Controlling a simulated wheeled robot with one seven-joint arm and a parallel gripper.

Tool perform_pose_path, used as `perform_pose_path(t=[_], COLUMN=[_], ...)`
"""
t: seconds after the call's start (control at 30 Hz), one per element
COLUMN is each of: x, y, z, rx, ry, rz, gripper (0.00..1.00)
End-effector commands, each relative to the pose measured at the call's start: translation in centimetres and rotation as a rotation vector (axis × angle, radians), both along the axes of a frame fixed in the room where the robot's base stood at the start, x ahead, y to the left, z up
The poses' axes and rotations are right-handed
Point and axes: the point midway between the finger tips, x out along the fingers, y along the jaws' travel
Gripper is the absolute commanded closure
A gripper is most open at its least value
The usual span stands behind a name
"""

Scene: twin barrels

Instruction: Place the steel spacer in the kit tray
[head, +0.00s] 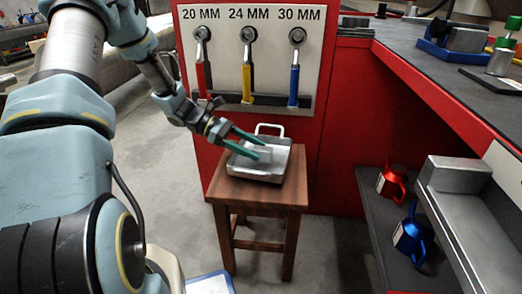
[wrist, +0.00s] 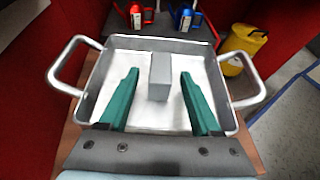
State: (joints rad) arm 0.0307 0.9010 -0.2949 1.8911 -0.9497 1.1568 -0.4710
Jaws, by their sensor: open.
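The kit tray (head: 262,176) is a shallow metal tray with a white liner and loop handles, on a small wooden stool. In the wrist view the tray (wrist: 228,112) fills the middle. A plain grey block that looks like the steel spacer (wrist: 160,77) is inside the tray and appears to rest on the liner. In the head view the block (head: 263,153) is partly covered by my fingers. My gripper (head: 246,144) is over the tray with its green fingers apart. In the wrist view its fingers (wrist: 159,82) lie either side of the block, with gaps on both sides.
The wooden stool (head: 290,200) stands before a red cabinet with hanging wrenches (head: 247,62). A low shelf at right holds a red can (head: 391,182) and a blue can (head: 410,236). Another grey block (head: 458,174) sits nearby. A yellow container (wrist: 243,48) is beyond the tray.

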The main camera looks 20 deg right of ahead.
Motion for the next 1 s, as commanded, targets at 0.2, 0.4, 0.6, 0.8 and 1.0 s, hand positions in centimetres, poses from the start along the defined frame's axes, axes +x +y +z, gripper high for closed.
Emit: perform_pose_path(t=[0.2, 0.4, 0.6, 0.8, 1.0], x=[2.6, 4.3, 4.8, 3.7, -0.2], y=[3.7, 6.0, 7.0, 8.0, 13.5], z=[2.1, 3.2, 3.6, 3.8, 4.6], rx=[0.000, 0.000, 0.001, 0.057, 0.266], ry=[-0.001, 0.000, 0.001, -0.077, -0.408], rz=[0.004, 0.003, 0.000, -0.044, -0.247], gripper=[0.35, 0.35, 0.35, 0.35, 0.35])
